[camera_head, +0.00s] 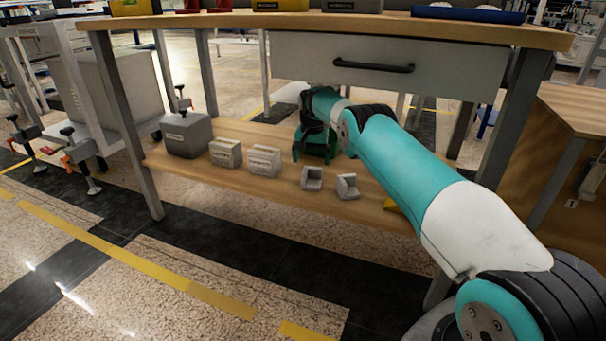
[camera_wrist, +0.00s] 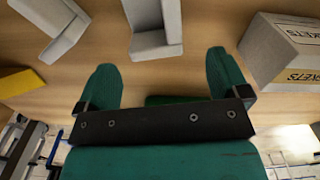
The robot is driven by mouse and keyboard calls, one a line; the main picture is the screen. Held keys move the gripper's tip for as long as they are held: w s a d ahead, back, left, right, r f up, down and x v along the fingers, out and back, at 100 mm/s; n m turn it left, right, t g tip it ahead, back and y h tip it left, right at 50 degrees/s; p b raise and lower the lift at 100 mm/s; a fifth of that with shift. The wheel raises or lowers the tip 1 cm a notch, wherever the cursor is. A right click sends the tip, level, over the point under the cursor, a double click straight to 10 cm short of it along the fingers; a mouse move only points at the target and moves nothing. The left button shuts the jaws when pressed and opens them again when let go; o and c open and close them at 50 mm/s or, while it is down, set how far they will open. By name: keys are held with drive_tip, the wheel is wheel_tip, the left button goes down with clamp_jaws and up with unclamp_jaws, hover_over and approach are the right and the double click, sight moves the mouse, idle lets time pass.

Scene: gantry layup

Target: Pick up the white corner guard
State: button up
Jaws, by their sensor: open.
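Two whitish-grey L-shaped corner guards lie on the wooden lower shelf. In the head view, one (camera_head: 312,179) is just in front of my gripper (camera_head: 312,157) and the other (camera_head: 347,187) is to its right. In the wrist view, the first guard (camera_wrist: 156,42) is at the top centre, beyond the gap between my green fingertips (camera_wrist: 162,68). The second (camera_wrist: 58,38) is at the upper left, cut off by the frame edge. My gripper is open, with nothing between its fingers. I cannot tell which guard is the white one meant.
Two labelled boxes (camera_head: 226,153) (camera_head: 264,160) and a grey case (camera_head: 187,133) stand left on the shelf (camera_head: 250,189). One box (camera_wrist: 285,55) is close to my right finger in the wrist view. A yellow item (camera_wrist: 22,82) lies left there. The drawer (camera_head: 385,72) and tabletop (camera_head: 330,24) overhang my arm.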

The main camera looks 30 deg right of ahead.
sight(312, 178)
drive_tip(key=f, duration=0.1)
drive_tip(key=f+b, duration=0.1)
drive_tip(key=shift+s+d+f, duration=0.1)
drive_tip(key=shift+d+f, duration=0.1)
drive_tip(key=shift+f, duration=0.2)
wheel_tip(312, 178, down, 4)
drive_tip(key=b, duration=0.4)
drive_tip(key=shift+s+a+f, duration=0.1)
drive_tip(key=shift+s+f, duration=0.05)
drive_tip(key=shift+f, duration=0.05)
drive_tip(key=shift+r, duration=0.1)
drive_tip(key=shift+c, duration=0.2)
drive_tip(key=c, duration=0.9)
